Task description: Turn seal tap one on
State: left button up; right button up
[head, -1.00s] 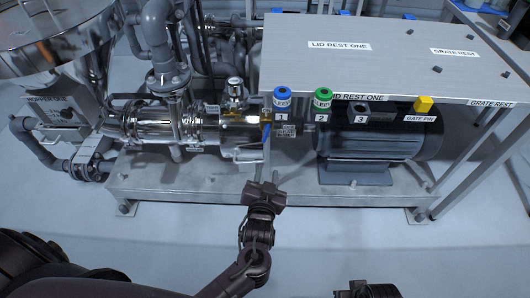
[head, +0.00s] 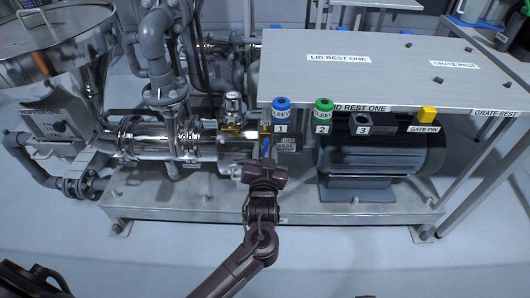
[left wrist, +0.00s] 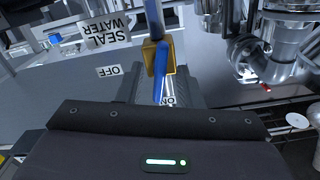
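The seal tap has a blue lever (head: 265,146) on a brass body (left wrist: 167,57), at the right end of the steel pump casing. My left gripper (head: 264,170) is just in front of and below it in the head view. In the left wrist view the blue lever (left wrist: 160,85) runs down between the two grey fingers (left wrist: 160,92), which stand apart on either side; contact cannot be told. An OFF label (left wrist: 108,71) lies left of the lever, and an ON label (left wrist: 168,101) is partly hidden by it. A SEAL WATER label (left wrist: 105,30) is above.
A steel table (head: 390,65) overhangs to the right of the tap. Sleeves one (head: 281,110) and two (head: 323,112) hang at its front edge. A dark motor (head: 380,160) sits beneath. Pipes and hopper one (head: 50,60) are on the left. The front floor is clear.

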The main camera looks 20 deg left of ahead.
pick_arm(q)
grip_shut()
jog(key=shift+n, duration=1.1)
jog(key=shift+n+p, duration=0.3)
jog(key=shift+n, duration=0.2)
grip_release()
